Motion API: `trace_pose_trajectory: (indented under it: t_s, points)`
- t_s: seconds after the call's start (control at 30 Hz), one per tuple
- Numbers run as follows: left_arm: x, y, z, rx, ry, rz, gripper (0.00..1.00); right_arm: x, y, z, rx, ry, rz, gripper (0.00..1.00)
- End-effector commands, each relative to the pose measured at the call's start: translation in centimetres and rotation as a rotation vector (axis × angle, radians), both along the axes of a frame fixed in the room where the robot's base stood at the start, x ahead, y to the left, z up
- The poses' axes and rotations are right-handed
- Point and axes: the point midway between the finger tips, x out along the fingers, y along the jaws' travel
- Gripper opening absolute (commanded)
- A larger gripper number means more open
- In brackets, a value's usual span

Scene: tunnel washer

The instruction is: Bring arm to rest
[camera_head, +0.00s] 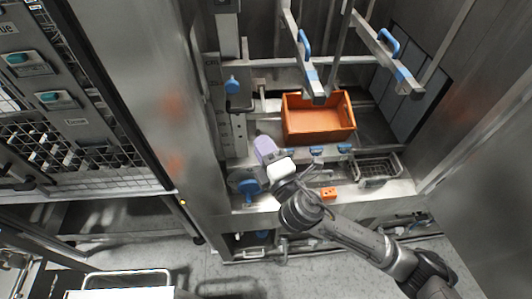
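My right arm comes in from the lower right and reaches over the front ledge of the washer bay. Its gripper (292,180) is at the middle of the view, close to a white block-shaped part (281,170) and a pale purple piece (265,150). I cannot tell whether it touches or holds either of them, and its fingers are too small and overlapped to tell if they are open. My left arm and gripper are not in view.
An orange crate (318,137) stands in the bay behind the gripper, below metal bars with blue handles (389,43). A wire basket (377,168) and a small orange block (328,193) are to the right. A steel panel (165,110) stands left. Floor (330,270) shows below.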

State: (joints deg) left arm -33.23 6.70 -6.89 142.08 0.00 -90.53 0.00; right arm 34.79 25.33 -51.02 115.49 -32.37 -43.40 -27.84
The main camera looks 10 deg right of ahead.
Motion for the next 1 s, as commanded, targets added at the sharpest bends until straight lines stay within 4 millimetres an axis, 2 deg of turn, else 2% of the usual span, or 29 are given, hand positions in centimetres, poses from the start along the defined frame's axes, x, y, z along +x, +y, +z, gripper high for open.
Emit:
trace_pose_trajectory:
  t_s: [0.23,0.77,0.87,1.0]
  points:
    - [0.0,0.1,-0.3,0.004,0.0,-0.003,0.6,-1.1,-0.4,-0.2,0.001,0.0,0.001,0.25]
    - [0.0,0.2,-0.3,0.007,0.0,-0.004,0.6,-1.1,-0.4,-0.2,0.003,0.001,0.0,0.25]
    - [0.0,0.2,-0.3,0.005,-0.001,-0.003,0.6,-1.0,-0.5,-0.2,0.04,0.018,0.0,0.25]
    - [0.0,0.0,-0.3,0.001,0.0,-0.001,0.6,-0.4,-2.1,-1.5,0.163,0.134,-0.09,0.25]
